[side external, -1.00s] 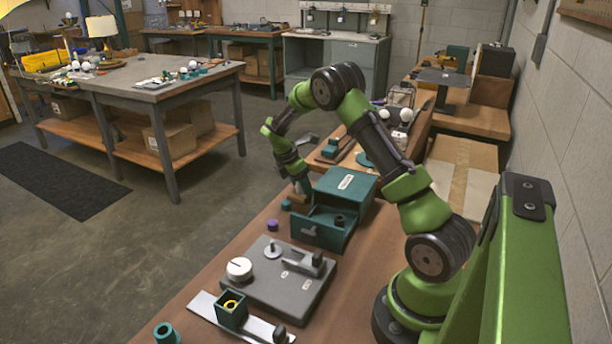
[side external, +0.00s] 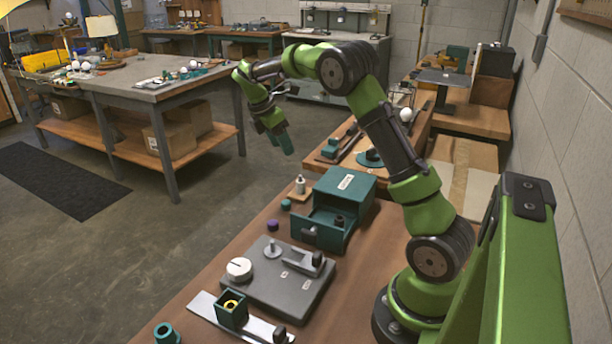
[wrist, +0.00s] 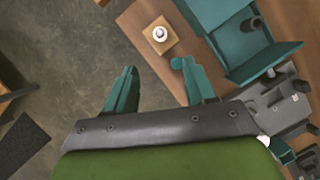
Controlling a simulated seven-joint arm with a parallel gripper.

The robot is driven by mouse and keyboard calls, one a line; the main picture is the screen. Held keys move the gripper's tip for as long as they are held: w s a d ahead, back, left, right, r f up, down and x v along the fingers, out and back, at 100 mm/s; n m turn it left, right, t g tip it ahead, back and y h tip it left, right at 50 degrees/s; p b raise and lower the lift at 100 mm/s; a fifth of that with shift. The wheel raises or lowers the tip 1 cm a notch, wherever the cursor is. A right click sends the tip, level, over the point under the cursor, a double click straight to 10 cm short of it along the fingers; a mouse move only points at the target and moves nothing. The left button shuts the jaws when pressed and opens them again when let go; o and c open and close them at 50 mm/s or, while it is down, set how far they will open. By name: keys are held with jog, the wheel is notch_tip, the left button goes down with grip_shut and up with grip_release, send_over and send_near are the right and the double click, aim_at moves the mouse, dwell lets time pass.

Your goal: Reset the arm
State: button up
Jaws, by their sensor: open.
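My gripper (side external: 280,142) is raised in the air beyond the far end of the workbench (side external: 205,292), to the left of the teal drawer box (side external: 345,190). Its two teal fingers are apart with nothing between them; this also shows in the wrist view (wrist: 157,82). Below it, a small metal-and-white part (side external: 300,184) stands upright on a square wooden base near the bench's left edge. In the wrist view that part (wrist: 160,34) lies ahead of the fingers, apart from them. The drawer (side external: 318,232) is pulled open with a dark piece inside.
A purple cap (side external: 272,225) and a teal cap (side external: 286,204) lie near the bench edge. A grey fixture plate (side external: 275,285) with a white dial (side external: 239,268) and a teal square holder (side external: 232,309) are nearer. The air around my gripper is clear.

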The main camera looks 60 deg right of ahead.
jog(key=s+a+r+m+t+y, duration=0.3)
jog(key=s+a+m, duration=0.5)
jog(key=a, duration=0.5)
jog(key=s+a+r+m+t+y, duration=0.2)
jog(key=s+a+r+m+t, duration=0.2)
jog(key=s+a, duration=0.8)
jog(key=a+m+t, duration=0.2)
jog(key=m, duration=0.2)
jog(key=shift+r+y, duration=0.25)
jog(key=shift+y, duration=0.15)
jog(key=shift+c, duration=0.3)
